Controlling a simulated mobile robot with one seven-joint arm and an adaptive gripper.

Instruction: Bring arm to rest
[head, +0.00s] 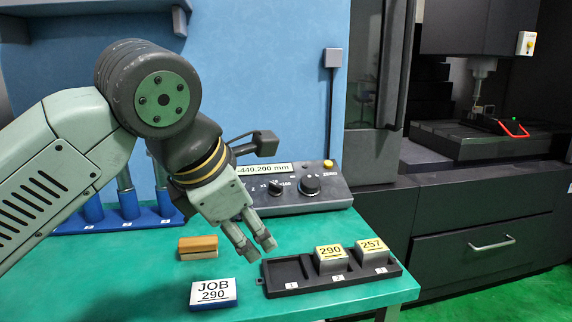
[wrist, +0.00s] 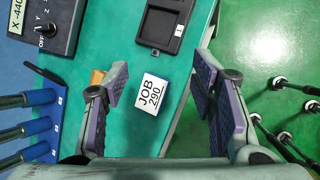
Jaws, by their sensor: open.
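My gripper (head: 251,243) is open and empty above the green table (head: 352,229). In the head view my arm comes in from the left and bends down to it. In the wrist view its two fingers (wrist: 160,100) stand wide apart, and the white JOB 290 block (wrist: 152,92) shows between them, lower down on the table. In the head view the JOB 290 block (head: 213,292) is at the table's front, below my gripper and apart from it.
A black tray (head: 278,291) holds blocks marked 290 (head: 330,259) and 257 (head: 372,253); slot 1 is empty. A tan-topped block (head: 198,247), a readout box (head: 290,188) and a blue rack (head: 150,217) are on the table. A dark machine (head: 470,215) stands right.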

